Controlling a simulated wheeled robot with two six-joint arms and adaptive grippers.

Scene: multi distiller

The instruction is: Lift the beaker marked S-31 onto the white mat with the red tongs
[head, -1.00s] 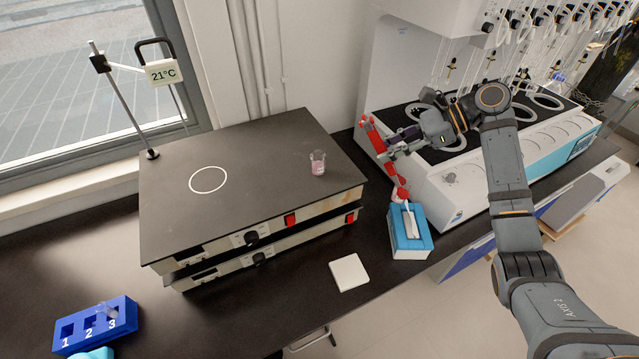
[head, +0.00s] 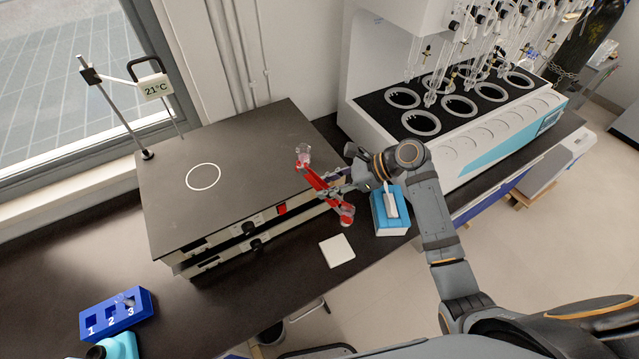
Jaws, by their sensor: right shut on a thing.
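A small clear beaker (head: 303,152) stands near the right side of the black hotplate top; no marking on it is legible. My right gripper (head: 330,188) is shut on the red tongs (head: 313,179), to the right of the beaker. The far end of the tongs is at the beaker and overlaps its lower part; I cannot tell whether they touch or grip it. The other red end hangs toward the front right. The square white mat (head: 337,250) lies bare on the dark bench, in front of the hotplate. My left gripper is not in view.
The stacked hotplate (head: 165,215) has a white ring on top and a 21°C display (head: 157,87) on a stand. A blue box (head: 392,222) stands right of the mat. A blue numbered rack (head: 95,322) is at front left. A distiller (head: 500,150) stands at right.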

